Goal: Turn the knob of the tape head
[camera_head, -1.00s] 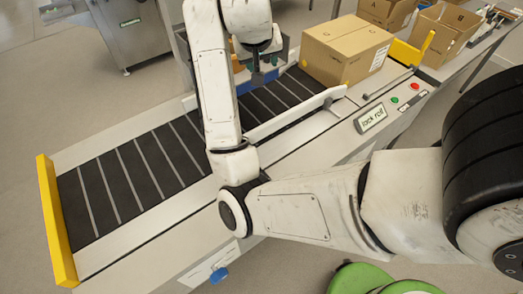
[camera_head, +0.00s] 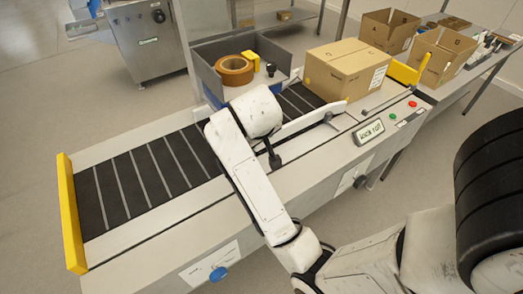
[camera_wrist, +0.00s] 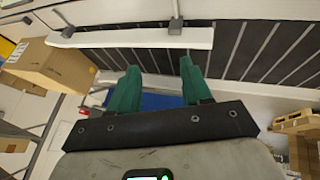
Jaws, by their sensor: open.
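The tape head and knob cannot be made out in the wrist view. My gripper (camera_wrist: 159,68) shows two green fingers, apart with nothing between them, facing the white side rail (camera_wrist: 130,38). In the head view my gripper is hidden behind my arm.
The conveyor belt (camera_head: 130,185) is empty left of my arm. A closed cardboard box (camera_head: 347,68) sits right of the tape head. The white rail (camera_head: 310,118) runs along the belt's near side. Open boxes (camera_head: 388,30) stand at the back right.

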